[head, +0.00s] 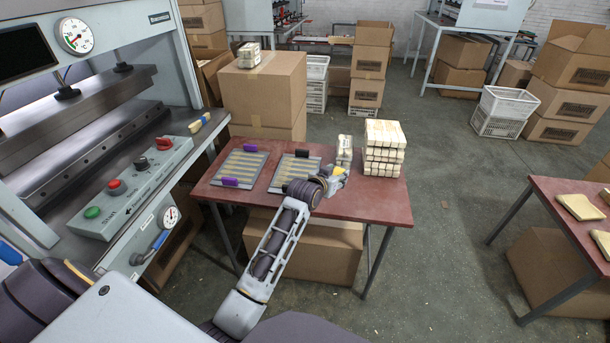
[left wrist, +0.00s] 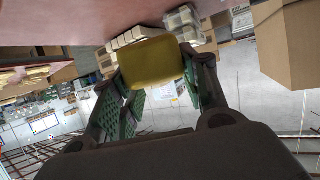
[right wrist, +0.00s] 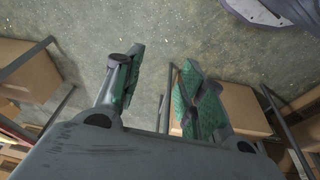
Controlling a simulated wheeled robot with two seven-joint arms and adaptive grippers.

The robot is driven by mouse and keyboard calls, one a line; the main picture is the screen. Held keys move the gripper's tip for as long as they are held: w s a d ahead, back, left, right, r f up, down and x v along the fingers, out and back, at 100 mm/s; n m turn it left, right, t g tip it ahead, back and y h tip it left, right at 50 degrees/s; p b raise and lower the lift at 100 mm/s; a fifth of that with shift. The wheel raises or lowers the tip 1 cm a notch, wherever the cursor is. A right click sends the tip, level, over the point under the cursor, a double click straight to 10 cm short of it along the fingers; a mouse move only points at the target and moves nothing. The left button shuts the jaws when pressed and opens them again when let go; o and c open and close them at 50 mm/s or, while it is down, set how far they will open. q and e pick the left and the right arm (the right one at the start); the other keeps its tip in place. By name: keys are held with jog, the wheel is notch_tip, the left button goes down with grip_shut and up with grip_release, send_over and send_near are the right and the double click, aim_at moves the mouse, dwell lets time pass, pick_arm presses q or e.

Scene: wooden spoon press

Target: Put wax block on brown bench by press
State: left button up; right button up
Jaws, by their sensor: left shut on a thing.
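The yellow wax block (left wrist: 152,62) sits between the green-padded fingers of my left gripper (left wrist: 155,85), which is shut on it. In the head view my left gripper (head: 335,178) is over the front part of the brown bench (head: 370,207), right of the trays. The block is mostly hidden by the gripper there, and I cannot tell whether it touches the bench top. The press (head: 90,110) stands left of the bench. My right gripper (right wrist: 160,95) is open and empty above the concrete floor, outside the head view.
Two slotted trays with spoon shapes (head: 238,168) (head: 294,171) lie on the bench. A small bundle (head: 344,150) and a large stack of wooden pieces (head: 383,148) stand behind the gripper. The bench's right front is clear. A second table (head: 575,225) is at right.

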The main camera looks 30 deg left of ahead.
aim_at(339, 170)
pick_arm(q)
jog(key=shift+w+b, duration=0.7)
jog(key=shift+w, duration=0.3)
jog(key=shift+w+b, duration=0.5)
pick_arm(e)
jog(key=shift+w+v, duration=0.25)
jog(key=shift+v, duration=2.55)
pick_arm(q)
jog(key=shift+w, duration=0.2)
jog(key=shift+w+r, duration=0.1)
pick_arm(e)
notch_tip(339, 170, down, 26)
jog(key=d, duration=0.1)
jog(key=s+d+f, duration=0.2)
jog(key=s+f, duration=0.3)
jog(key=f, duration=0.3)
jog(key=s+d+f, duration=0.1)
jog(key=s+f, duration=0.5)
jog(key=f, duration=0.3)
jog(key=shift+d+g, duration=0.3)
jog(key=shift+d, duration=0.05)
jog(key=shift+s+f, duration=0.15)
